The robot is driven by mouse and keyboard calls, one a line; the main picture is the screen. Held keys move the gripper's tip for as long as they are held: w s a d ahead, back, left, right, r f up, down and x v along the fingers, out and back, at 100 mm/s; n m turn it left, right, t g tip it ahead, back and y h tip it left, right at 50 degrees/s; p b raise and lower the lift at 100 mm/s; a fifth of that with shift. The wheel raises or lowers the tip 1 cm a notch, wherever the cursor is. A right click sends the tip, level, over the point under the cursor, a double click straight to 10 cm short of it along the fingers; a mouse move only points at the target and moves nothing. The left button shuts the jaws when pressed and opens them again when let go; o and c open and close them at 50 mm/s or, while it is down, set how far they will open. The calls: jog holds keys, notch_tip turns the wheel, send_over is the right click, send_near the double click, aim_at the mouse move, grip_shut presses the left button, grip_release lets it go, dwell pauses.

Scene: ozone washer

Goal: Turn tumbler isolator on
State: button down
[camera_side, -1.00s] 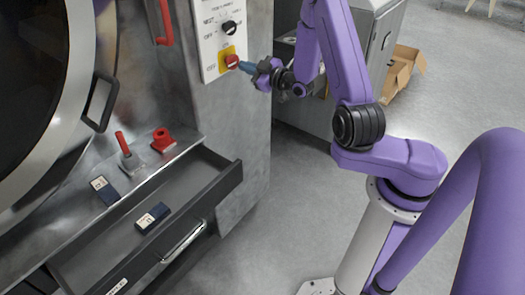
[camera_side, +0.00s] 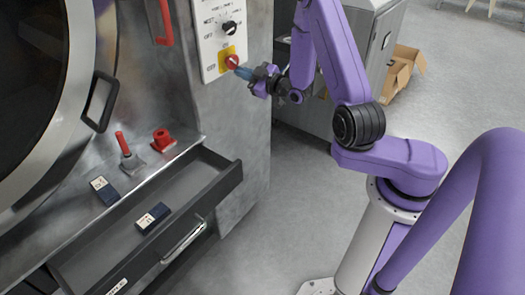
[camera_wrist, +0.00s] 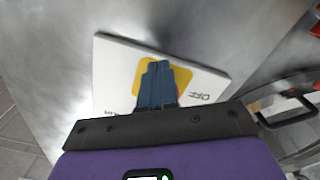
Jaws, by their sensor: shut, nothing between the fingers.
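The tumbler isolator is a red rotary knob (camera_side: 232,62) on a yellow plate (camera_side: 226,54), low on a white control panel (camera_side: 210,73) on the machine's front. My gripper (camera_side: 241,71) is shut and empty, its blue fingertips at the knob's lower right edge; I cannot tell whether they touch. In the wrist view my shut blue fingers (camera_wrist: 157,80) lie in front of the yellow plate (camera_wrist: 181,77), hiding the red knob. The word OFF shows on the panel (camera_wrist: 215,84) right of the plate.
A black knob (camera_side: 229,28) sits above the isolator. A dark drawer (camera_side: 222,182) stands open below, with a small box (camera_side: 153,217) in it. A red-handled lever (camera_side: 123,144) and a red part (camera_side: 162,139) stand on the ledge. Floor right of the drawer is clear.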

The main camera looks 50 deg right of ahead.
jog(key=shift+w+a, duration=0.1)
jog(key=shift+a, duration=0.6)
jog(key=shift+d, duration=0.1)
jog(key=s+f, duration=0.1)
jog(key=s, duration=0.5)
dwell(0.8)
jog(key=shift+s+d, duration=0.1)
jog(key=shift+s+d+r, duration=0.25)
jog(key=shift+d+r, duration=0.15)
jog(key=shift+d, duration=0.1)
jog(key=shift+s+d+r, duration=0.2)
jog(key=shift+d+r, duration=0.15)
jog(key=shift+d, duration=0.1)
jog(key=w, duration=0.7)
